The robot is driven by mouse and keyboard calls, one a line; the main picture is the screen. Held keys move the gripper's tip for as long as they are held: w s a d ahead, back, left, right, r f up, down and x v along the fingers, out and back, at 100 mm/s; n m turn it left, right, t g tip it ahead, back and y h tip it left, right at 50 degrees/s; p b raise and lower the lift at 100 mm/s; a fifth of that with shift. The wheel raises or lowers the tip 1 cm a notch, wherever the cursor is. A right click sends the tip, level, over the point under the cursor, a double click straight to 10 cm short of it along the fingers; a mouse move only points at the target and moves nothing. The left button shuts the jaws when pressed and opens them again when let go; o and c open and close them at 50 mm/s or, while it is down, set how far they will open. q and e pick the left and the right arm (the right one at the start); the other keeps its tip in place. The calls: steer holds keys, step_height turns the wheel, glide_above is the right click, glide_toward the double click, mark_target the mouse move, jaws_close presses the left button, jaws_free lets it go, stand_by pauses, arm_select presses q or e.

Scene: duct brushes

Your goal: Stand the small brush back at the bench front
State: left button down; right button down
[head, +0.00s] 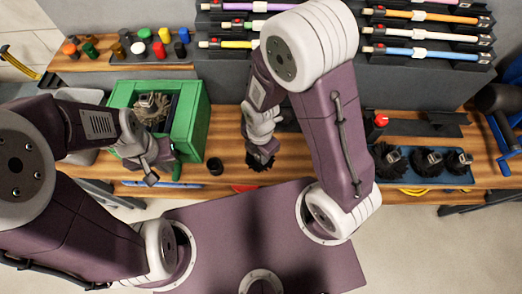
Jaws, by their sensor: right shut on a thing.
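My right gripper (262,145) is shut on a small brush, whose black bristles (260,163) show below the fingers near the bench's front edge. The gripper hides the rest of the brush, and I cannot tell whether it touches the wood. My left gripper (152,170) is over the bench front, by the front of the green bin; whether it is open or shut is unclear. The wooden bench (232,120) runs across the view, with its front strip below the grippers.
The green bin (197,135) holds a grey-brown brush (150,108). A small black cup (215,166) stands between the grippers. A blue tray (458,181) with several black brushes is at right. Coloured tubes on racks and several coloured caps are behind.

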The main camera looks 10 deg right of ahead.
steer(key=w+f, duration=0.1)
steer(key=w, duration=0.1)
steer(key=shift+w+d+f, duration=0.35)
steer(key=f, duration=0.3)
steer(key=shift+s+f, duration=0.2)
steer(key=shift+f, duration=0.05)
steer(key=shift+w+f, duration=0.15)
steer(key=shift+f, duration=0.1)
steer(key=shift+f+b, duration=0.2)
steer(key=shift+b, duration=0.15)
steer(key=c, duration=1.1)
jaws_free()
steer(key=shift+r, duration=0.1)
